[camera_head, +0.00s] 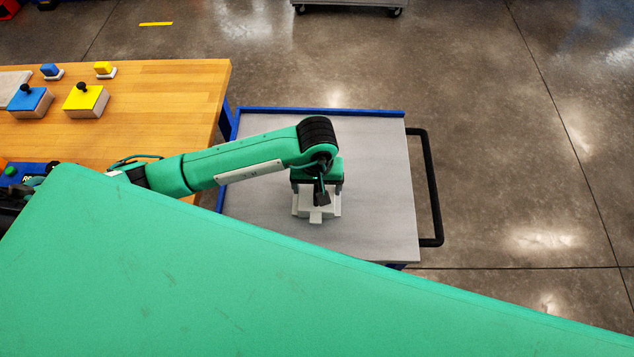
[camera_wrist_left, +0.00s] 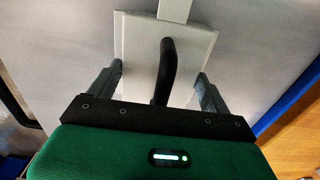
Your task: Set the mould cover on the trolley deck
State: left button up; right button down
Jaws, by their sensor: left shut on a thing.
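The mould cover, a pale white plate with raised strips and a black handle, shows under my left gripper in the head view (camera_head: 302,211) and in the left wrist view (camera_wrist_left: 136,38). My left gripper (camera_head: 317,202) points down over the trolley deck (camera_head: 375,190) and is shut on the cover. In the left wrist view the two fingers (camera_wrist_left: 158,85) stand on either side of the cover, with the black handle between them. The cover is over the grey deck; I cannot tell whether it touches it. My right gripper is not in view.
The deck has a blue rim (camera_head: 320,110) and a black push handle (camera_head: 431,190) on the right. A wooden table (camera_head: 170,90) to the left holds blue (camera_head: 30,101) and yellow (camera_head: 87,99) topped boxes with black knobs. The deck's near side is hidden. Its right part is clear.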

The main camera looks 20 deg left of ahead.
pick_arm(q)
jog(key=shift+w, duration=0.1)
jog(key=o, duration=1.2)
jog(key=shift+f+b, duration=0.15)
jog(key=shift+b, duration=0.15)
jog(key=shift+c, duration=0.2)
jog(key=o, duration=0.4)
jog(key=shift+c, duration=0.2)
jog(key=shift+r+p, duration=0.25)
jog(key=shift+p, duration=0.05)
jog(key=shift+r, duration=0.25)
notch_tip(320, 180, up, 10)
jog(key=b, duration=0.3)
jog(key=shift+b, duration=0.4)
jog(key=shift+r, duration=0.75)
